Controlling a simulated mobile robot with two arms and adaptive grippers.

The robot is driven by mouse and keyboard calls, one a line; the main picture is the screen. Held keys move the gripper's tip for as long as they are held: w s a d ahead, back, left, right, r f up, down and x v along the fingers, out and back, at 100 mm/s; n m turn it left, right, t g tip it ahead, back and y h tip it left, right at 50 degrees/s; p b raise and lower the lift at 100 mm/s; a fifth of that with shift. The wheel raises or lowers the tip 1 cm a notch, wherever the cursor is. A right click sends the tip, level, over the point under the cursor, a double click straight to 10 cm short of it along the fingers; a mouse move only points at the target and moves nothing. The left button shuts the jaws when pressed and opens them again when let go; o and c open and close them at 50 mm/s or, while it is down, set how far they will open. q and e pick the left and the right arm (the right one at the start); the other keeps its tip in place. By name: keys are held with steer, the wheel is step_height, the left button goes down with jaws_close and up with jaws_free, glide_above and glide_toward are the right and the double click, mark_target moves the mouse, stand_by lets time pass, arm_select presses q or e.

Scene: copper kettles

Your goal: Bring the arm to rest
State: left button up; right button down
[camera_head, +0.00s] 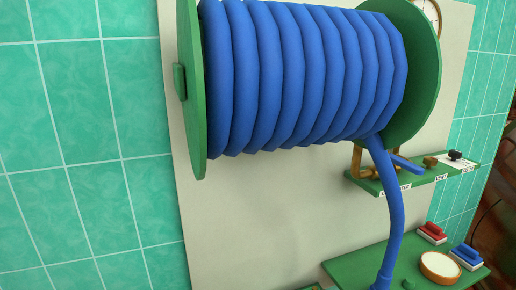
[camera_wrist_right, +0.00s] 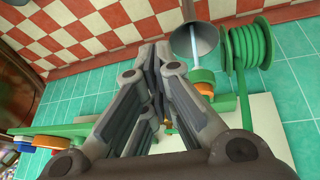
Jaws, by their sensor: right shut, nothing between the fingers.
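My right gripper (camera_wrist_right: 158,55) shows in the right wrist view. Its grey fingers run up the middle of the picture and meet at the tips, with nothing held between them. It is clear of the green coiled hose (camera_wrist_right: 250,45) and the grey cone-shaped piece (camera_wrist_right: 205,38) at the upper right of that view. Neither of my grippers shows in the head view, and the left one is in no view.
In the head view, a large reel of blue hose (camera_head: 300,75) fills the upper middle, before a cream panel (camera_head: 250,220). The hose end hangs down to a green lower shelf (camera_head: 345,268). A narrow labelled shelf (camera_head: 410,190) is at right. Green tiles (camera_head: 80,150) fill the left.

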steer(key=s+f+g, duration=0.1)
steer(key=s+f, duration=0.2)
steer(key=f, duration=1.1)
steer(key=s+f+g, duration=0.2)
steer(key=s+f, duration=0.1)
steer(key=f, duration=1.2)
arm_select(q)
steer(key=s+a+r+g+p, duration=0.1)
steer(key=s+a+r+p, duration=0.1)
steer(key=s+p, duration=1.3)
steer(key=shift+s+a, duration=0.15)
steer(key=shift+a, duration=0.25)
arm_select(e)
steer(key=s+d+r+g, duration=0.1)
steer(key=s+d, duration=0.1)
steer(key=s, duration=1.4)
steer(key=shift+s+d, duration=0.15)
steer(key=shift+d, duration=0.25)
